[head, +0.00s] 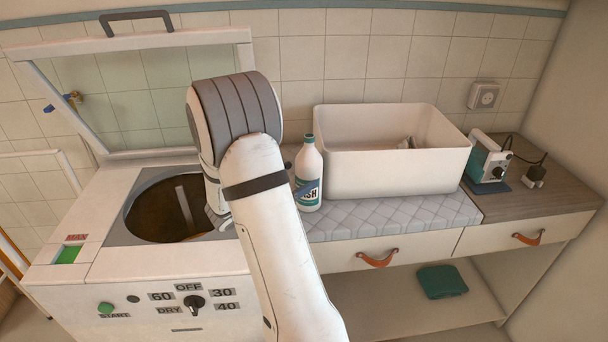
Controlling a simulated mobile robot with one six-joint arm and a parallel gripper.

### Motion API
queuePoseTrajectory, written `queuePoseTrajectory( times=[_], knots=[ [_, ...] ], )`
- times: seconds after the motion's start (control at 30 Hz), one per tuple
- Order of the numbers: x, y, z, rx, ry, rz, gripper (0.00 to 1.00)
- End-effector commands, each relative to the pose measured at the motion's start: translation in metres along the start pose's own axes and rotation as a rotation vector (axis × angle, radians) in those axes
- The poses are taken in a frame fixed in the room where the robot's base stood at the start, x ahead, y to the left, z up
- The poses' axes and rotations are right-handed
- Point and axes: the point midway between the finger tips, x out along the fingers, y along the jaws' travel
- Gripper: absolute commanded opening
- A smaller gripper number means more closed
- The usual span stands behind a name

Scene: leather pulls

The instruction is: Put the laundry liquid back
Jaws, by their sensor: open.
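The laundry liquid (308,168) is a white bottle with a teal cap and a teal label, its lettering partly hidden. It stands upright on a grey quilted mat (400,217), just left of a large white bin. My gripper (217,214) is at the right rim of the washer's round opening (135,215), left of the bottle and apart from it. My own arm hides most of it, and I see nothing held in it. The jaws are open. My arm also covers the counter just left of the bottle.
The white bin (395,168) holds something small and grey. The washer's glass lid (130,95) is raised. Two drawers with leather pulls (377,259) are closed.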

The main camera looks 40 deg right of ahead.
Motion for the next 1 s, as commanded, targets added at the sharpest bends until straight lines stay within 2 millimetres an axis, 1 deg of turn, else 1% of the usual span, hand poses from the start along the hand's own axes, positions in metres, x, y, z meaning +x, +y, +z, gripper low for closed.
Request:
queuePoseTrajectory(
  times=[0.03, 0.1, 0.2, 0.3, 0.4, 0.47, 0.57, 0.67, 0.77, 0.8, 0.87, 0.9, 0.97, 1.0],
  knots=[
    [-0.014, -0.001, 0.002, 0.001, 0.001, -0.006, 0.88],
    [-0.029, -0.001, 0.002, 0.001, 0.0, -0.006, 0.88],
    [-0.05, -0.001, 0.002, 0.001, 0.0, -0.005, 0.88],
    [-0.066, -0.001, 0.001, 0.0, 0.0, -0.004, 0.88],
    [-0.077, 0.0, 0.001, 0.0, 0.0, -0.003, 0.88],
    [-0.081, -0.001, 0.0, 0.002, -0.002, -0.005, 0.88],
    [-0.084, -0.008, -0.002, 0.024, -0.031, -0.053, 0.88],
    [-0.088, -0.028, -0.008, 0.077, -0.108, -0.19, 0.88],
    [-0.103, -0.057, -0.018, 0.133, -0.229, -0.406, 0.88],
    [-0.114, -0.068, -0.023, 0.147, -0.282, -0.502, 0.88],
    [-0.133, -0.081, -0.03, 0.153, -0.362, -0.645, 0.88],
    [-0.148, -0.087, -0.035, 0.148, -0.413, -0.737, 0.88],
    [-0.172, -0.09, -0.04, 0.125, -0.488, -0.868, 0.88],
    [-0.189, -0.089, -0.044, 0.099, -0.537, -0.951, 0.88]
  ],
)
